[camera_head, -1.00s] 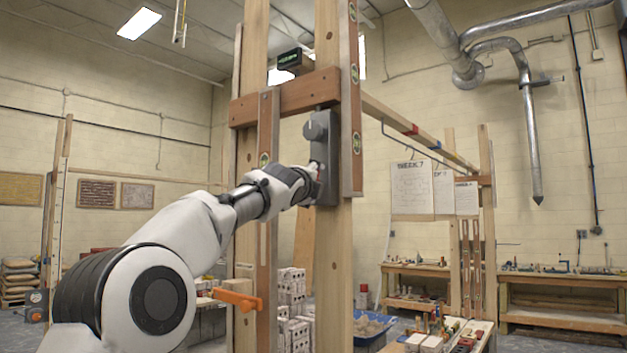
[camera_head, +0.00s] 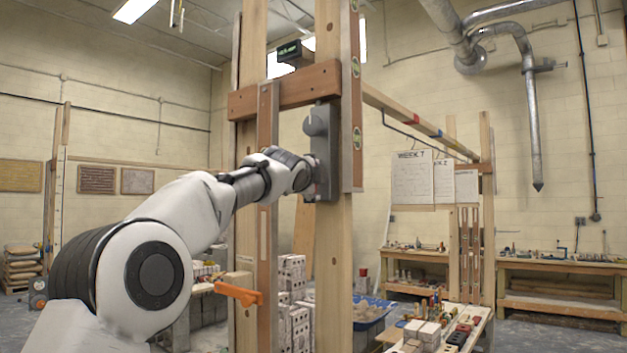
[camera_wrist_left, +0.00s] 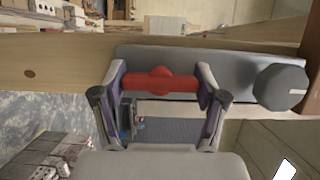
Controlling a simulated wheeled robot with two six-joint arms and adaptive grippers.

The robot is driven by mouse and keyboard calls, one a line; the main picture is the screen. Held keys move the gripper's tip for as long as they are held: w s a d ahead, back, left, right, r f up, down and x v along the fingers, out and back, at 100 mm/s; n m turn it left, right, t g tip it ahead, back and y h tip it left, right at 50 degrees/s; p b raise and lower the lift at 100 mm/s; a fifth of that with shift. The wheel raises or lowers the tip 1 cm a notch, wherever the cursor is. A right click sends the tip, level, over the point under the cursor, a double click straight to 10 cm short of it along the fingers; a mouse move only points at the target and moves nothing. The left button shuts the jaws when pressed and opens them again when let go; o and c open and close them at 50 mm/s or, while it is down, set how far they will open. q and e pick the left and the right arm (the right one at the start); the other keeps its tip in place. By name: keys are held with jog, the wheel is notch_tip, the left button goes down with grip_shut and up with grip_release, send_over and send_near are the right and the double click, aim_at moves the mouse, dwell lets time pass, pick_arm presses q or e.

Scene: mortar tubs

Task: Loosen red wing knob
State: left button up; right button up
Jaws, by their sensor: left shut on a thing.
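The red wing knob (camera_wrist_left: 160,83) shows in the left wrist view, lying lengthwise between the two fingers of my left gripper (camera_wrist_left: 160,92). The fingers close on its two ends. The knob sits on a grey plate (camera_wrist_left: 222,62) fixed to a wooden post (camera_wrist_left: 60,62). A round grey knob (camera_wrist_left: 281,87) is on the same plate, to the right of my gripper. In the head view the grey plate (camera_head: 327,150) stands upright on the post, and my left wrist reaches its lower part. The red knob is hidden there by my wrist. My right gripper is not in view.
A wooden crosspiece (camera_head: 290,88) and a level (camera_head: 356,110) are beside the plate. An orange clamp (camera_head: 238,294) sticks out lower on the frame. Stacked blocks (camera_head: 292,280) and a blue tub (camera_head: 372,312) are behind. Workbenches (camera_head: 560,265) line the right wall.

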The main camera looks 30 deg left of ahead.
pick_arm(q)
jog(key=o, duration=1.2)
jog(key=shift+s+a, duration=0.1)
jog(key=shift+c, duration=0.2)
jog(key=shift+s, duration=0.1)
jog(key=v, duration=0.7)
jog(key=shift+s, duration=0.15)
